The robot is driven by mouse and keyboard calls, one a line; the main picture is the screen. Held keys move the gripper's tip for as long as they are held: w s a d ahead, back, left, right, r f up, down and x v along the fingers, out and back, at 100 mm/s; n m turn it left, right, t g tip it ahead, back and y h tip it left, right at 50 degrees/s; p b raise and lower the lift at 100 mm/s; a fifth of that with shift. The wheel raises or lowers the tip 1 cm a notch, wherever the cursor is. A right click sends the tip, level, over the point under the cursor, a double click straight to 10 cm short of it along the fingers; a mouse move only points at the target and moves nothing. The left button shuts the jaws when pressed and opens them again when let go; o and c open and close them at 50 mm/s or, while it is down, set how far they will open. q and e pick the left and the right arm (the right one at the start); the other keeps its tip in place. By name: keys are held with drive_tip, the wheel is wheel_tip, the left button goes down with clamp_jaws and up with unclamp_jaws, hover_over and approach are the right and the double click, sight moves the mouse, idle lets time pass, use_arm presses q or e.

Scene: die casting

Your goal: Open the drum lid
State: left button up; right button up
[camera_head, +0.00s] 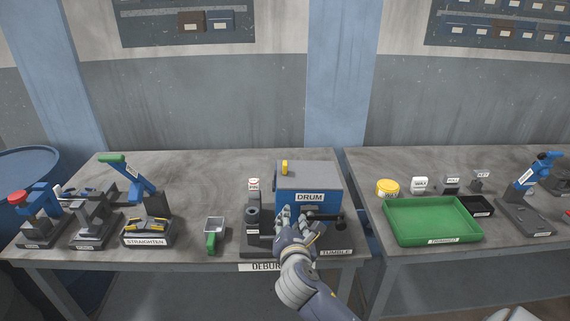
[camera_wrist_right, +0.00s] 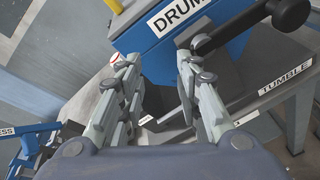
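The drum (camera_head: 310,197) is a blue box labelled DRUM, standing on a dark base on the left table. Its grey lid (camera_head: 313,173) lies flat on top, with a small yellow handle (camera_head: 285,167) at the left. A black crank (camera_head: 326,215) sticks out at its front right; the crank's handle (camera_wrist_right: 235,28) shows at the top of the right wrist view. My right gripper (camera_head: 290,219) is in front of the drum's lower left front. In the wrist view its fingers (camera_wrist_right: 158,92) are spread apart with nothing between them. My left gripper is out of view.
A grey scoop with a green handle (camera_head: 212,236) and the straighten fixture (camera_head: 147,231) stand left of the drum. A green tray (camera_head: 432,222) and a yellow-lidded jar (camera_head: 387,188) are on the right table. The left table's back is clear.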

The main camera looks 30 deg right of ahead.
sight(285, 167)
drive_tip(key=w+r+n, duration=0.1)
drive_tip(key=r+n, duration=0.1)
drive_tip(key=w+d+r+n+t+h, duration=0.1)
drive_tip(key=w+r+n, duration=0.1)
drive_tip(key=r, duration=0.1)
drive_tip(key=w+d+r+n+t, duration=0.1)
drive_tip(key=w+r+n, duration=0.1)
drive_tip(key=shift+w+r+n+h, duration=0.15)
drive_tip(key=shift+r+n+h, duration=0.1)
drive_tip(key=shift+n+h, duration=0.05)
drive_tip(key=shift+t, duration=0.3)
drive_tip(key=p+x, duration=0.1)
drive_tip(key=x, duration=0.9)
drive_tip(key=shift+w+f, duration=0.1)
drive_tip(key=shift+w, duration=0.15)
clamp_jaws()
